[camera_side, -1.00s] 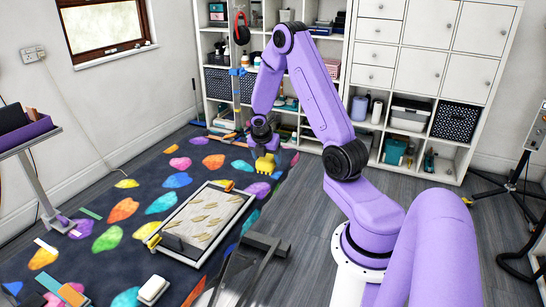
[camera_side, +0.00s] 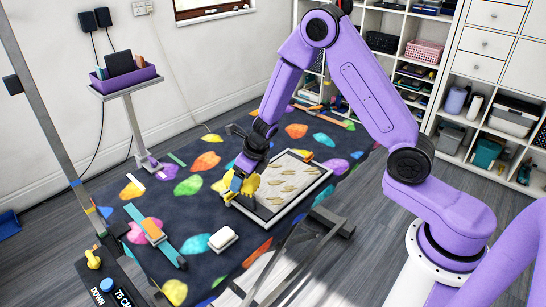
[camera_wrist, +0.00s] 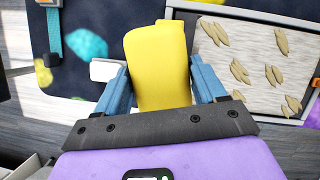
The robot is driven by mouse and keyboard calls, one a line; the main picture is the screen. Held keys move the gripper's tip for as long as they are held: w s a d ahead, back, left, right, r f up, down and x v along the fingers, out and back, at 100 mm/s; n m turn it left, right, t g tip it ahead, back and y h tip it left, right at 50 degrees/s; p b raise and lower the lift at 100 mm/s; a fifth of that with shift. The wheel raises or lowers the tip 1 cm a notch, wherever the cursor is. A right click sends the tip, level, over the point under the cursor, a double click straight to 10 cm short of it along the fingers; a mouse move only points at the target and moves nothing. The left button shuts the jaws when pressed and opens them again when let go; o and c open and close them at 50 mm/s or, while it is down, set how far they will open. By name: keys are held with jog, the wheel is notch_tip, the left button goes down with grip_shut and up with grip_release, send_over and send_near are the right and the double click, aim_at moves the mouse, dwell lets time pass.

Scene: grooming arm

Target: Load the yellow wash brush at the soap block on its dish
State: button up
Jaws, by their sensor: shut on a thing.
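The yellow wash brush (camera_side: 249,187) is held in my gripper (camera_side: 238,180), beside the near left corner of the framed tray. In the wrist view the brush (camera_wrist: 157,62) fills the space between the two blue fingers of my gripper (camera_wrist: 160,85), which is shut on it. The white soap block (camera_side: 222,237) lies on its dish on the dark mat, in front of and a little left of the brush, apart from it. In the wrist view the soap block (camera_wrist: 104,70) shows left of the brush, partly hidden by the left finger.
The framed tray (camera_side: 268,221) with several tan pieces is right of my gripper. A blue and orange strap (camera_side: 153,232) lies left of the soap. A post (camera_side: 55,130) and a purple bin (camera_side: 125,81) on a stand are farther left.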

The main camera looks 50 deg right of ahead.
jog(key=s+a+n+g+y, duration=0.1)
jog(key=s+a+n+y, duration=0.15)
jog(key=a+n, duration=0.65)
jog(key=shift+s+a+f+m+h, duration=0.1)
jog(key=shift+a+f+m, duration=0.4)
jog(key=shift+f, duration=0.6)
jog(key=shift+s+a+f+m+h, duration=0.15)
jog(key=shift+a+f+m, duration=0.35)
jog(key=shift+f, duration=0.55)
jog(key=shift+s+a+f+m, duration=0.1)
jog(key=shift+a+f+m, duration=0.4)
jog(key=shift+f, duration=0.6)
jog(key=shift+d+f, duration=0.2)
jog(key=shift+f, duration=0.45)
notch_tip(320, 180, up, 7)
dwell(0.5)
jog(key=shift+r, duration=0.1)
dwell(0.4)
